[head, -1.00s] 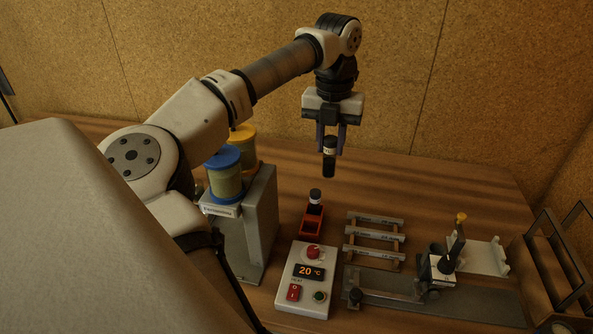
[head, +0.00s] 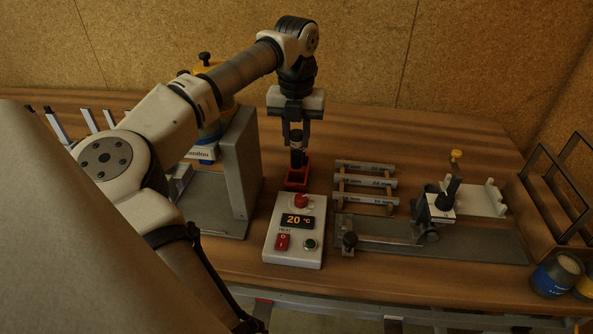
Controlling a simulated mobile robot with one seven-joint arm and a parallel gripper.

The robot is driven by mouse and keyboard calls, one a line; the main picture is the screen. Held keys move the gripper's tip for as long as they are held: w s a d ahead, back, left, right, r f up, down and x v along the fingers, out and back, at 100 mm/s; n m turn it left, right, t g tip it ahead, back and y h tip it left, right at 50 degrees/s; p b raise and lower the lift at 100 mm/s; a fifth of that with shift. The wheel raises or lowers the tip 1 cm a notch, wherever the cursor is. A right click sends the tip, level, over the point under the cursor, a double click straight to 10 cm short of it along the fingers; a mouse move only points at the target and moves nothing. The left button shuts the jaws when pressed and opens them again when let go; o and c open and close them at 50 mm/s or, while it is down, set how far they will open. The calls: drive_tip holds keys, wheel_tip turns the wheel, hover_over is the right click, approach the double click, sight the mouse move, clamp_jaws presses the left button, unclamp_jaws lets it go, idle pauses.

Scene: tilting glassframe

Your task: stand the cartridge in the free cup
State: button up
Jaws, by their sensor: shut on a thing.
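My gripper (head: 297,132) points straight down and is shut on a dark cartridge (head: 297,155), which hangs upright between the fingers. The small red cup holder (head: 297,180) stands on the table directly below and behind the controller box. The cartridge's lower end overlaps the holder in the picture. I cannot tell whether it is inside a cup or just above or in front of one. The second cartridge, standing in the holder, is hidden or merges with the held one, so the free cup is not clearly visible.
A white controller box (head: 296,232) reading 20 °C stands just in front of the holder. A rack of grey tubes (head: 366,183) is to the right, then a clamp fixture (head: 437,203) on a grey plate. A grey stand (head: 240,165) is on the left. The table behind right is clear.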

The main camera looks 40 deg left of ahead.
sight(297, 157)
wheel_tip(297, 157, down, 6)
drive_tip(key=b, duration=0.3)
drive_tip(key=shift+f, duration=0.15)
drive_tip(key=o, duration=1)
wheel_tip(297, 157, up, 12)
drive_tip(key=p, duration=0.8)
drive_tip(key=shift+r, duration=0.2)
